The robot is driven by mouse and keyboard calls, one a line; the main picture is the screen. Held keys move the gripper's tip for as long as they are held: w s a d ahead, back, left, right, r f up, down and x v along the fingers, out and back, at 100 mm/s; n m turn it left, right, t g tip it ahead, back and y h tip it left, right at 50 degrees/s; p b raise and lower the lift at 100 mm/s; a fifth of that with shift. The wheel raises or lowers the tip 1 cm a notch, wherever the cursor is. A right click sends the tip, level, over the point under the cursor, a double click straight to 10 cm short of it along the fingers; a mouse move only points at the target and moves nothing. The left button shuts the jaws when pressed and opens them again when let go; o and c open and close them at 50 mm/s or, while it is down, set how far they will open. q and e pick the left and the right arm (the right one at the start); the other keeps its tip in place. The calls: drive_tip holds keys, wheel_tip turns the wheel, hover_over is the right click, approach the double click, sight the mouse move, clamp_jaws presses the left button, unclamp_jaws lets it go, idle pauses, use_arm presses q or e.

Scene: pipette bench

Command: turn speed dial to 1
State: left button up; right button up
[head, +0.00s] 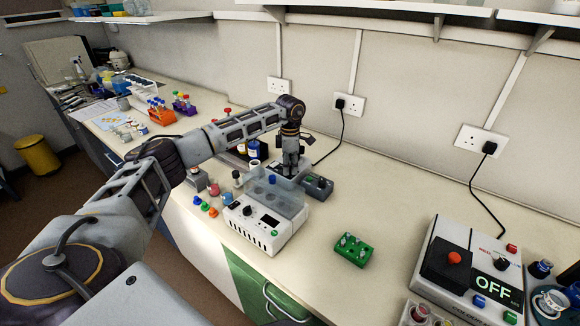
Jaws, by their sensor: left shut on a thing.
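My left gripper (290,173) points down over a low grey device (274,170) near the wall, behind a white machine with a clear cover. Its fingers are close together on what seems to be the speed dial, which they hide. I cannot read the dial's setting. My right gripper is not in view.
The white machine (258,232) stands in front of the gripper. A green rack (353,249) lies to its right. A control unit reading OFF (470,270) stands at the right. Flasks, bottles and coloured pieces crowd the left. Bench space is clear right of the dark box.

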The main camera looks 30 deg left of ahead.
use_arm(q)
drive_tip(key=o, duration=1.1)
drive_tip(key=shift+r, duration=0.1)
drive_tip(key=shift+c, duration=0.2)
drive_tip(key=shift+n, duration=0.4)
